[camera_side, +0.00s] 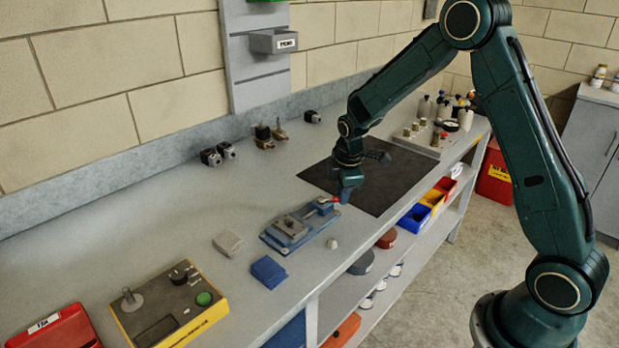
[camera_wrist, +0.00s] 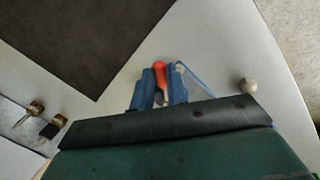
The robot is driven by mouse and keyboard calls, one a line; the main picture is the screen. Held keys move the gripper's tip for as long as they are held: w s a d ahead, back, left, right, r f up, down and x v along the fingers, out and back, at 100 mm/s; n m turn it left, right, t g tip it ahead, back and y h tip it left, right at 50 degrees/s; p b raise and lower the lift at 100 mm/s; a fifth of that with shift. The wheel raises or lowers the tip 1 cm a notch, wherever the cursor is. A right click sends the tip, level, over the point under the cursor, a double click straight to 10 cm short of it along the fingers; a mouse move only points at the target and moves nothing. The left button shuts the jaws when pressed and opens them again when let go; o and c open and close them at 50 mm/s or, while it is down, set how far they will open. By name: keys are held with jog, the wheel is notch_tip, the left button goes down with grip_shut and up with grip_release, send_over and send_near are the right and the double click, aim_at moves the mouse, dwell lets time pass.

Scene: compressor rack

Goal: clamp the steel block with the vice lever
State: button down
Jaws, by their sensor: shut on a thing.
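The blue vice (camera_side: 272,238) lies on the bench, with a grey metal piece (camera_side: 291,226) between its ends that looks like the steel block. The vice lever (camera_side: 327,200) has a red grip and sits at the vice's right end. My gripper (camera_side: 341,197) is shut on the lever's red end. Most of the vice is hidden there behind my gripper. I cannot tell whether the jaws touch the block.
A pale block (camera_side: 228,243) and a blue folded cloth or pad (camera_side: 268,271) lie left of and in front of the vice. A small pale knob (camera_side: 332,243) is close in front of it. A dark mat (camera_side: 385,185) lies behind right. A yellow-edged control box (camera_side: 170,308) stands front left.

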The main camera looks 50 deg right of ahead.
jog(key=m, duration=0.2)
jog(key=s+a+m, duration=0.1)
jog(key=a+m, duration=0.1)
jog(key=m, duration=0.1)
jog(key=shift+s+a+m+g+h, duration=0.1)
jog(key=shift+s+m+g+h, duration=0.2)
jog(key=shift+g+h, duration=0.1)
jog(key=a+m, duration=0.1)
jog(key=m, duration=0.1)
jog(key=a+m, duration=0.1)
jog(key=m, duration=0.1)
jog(key=shift+s+m+g, duration=0.15)
jog(key=shift+m+g, duration=0.25)
jog(key=shift+a, duration=0.1)
jog(key=c, duration=1.4)
grip_release()
jog(key=shift+r, duration=0.15)
jog(key=a+r, duration=0.1)
jog(key=r, duration=0.8)
jog(key=a+r, duration=0.1)
jog(key=r, duration=0.3)
jog(key=shift+a+r, duration=0.15)
jog(key=shift+a, duration=0.2)
